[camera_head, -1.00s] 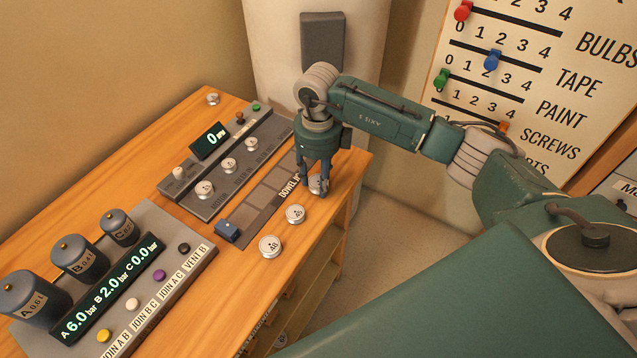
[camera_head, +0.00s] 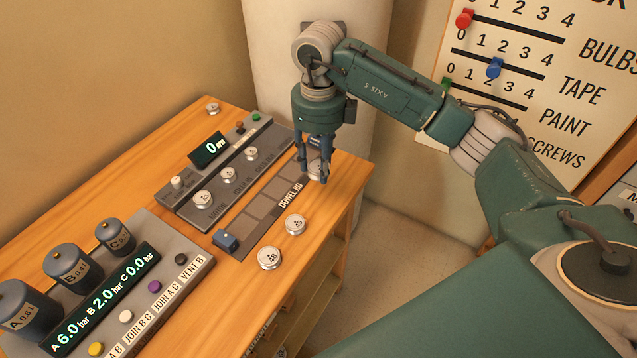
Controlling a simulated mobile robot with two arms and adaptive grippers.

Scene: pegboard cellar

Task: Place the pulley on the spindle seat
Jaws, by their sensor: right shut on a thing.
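My right gripper (camera_head: 314,174) is shut on a silver round pulley (camera_head: 314,168), holding it above the far right corner of the bench. The fingers hide part of the pulley and its marking. A grey panel (camera_head: 186,212) with a motor label carries several silver discs in a row: a near one (camera_head: 202,199), a middle one (camera_head: 228,175) and a far one (camera_head: 251,153). I cannot tell which spot is the spindle seat. Two loose numbered pulleys lie on the wood, one nearer (camera_head: 269,258) and one farther (camera_head: 295,225). My left gripper is not in view.
A dowel jig (camera_head: 249,220) with a blue block (camera_head: 225,241) lies between panel and loose pulleys. A pressure console (camera_head: 155,310) with tanks fills the near left. A display (camera_head: 208,149) reads 0. A small silver piece (camera_head: 212,108) sits at the back.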

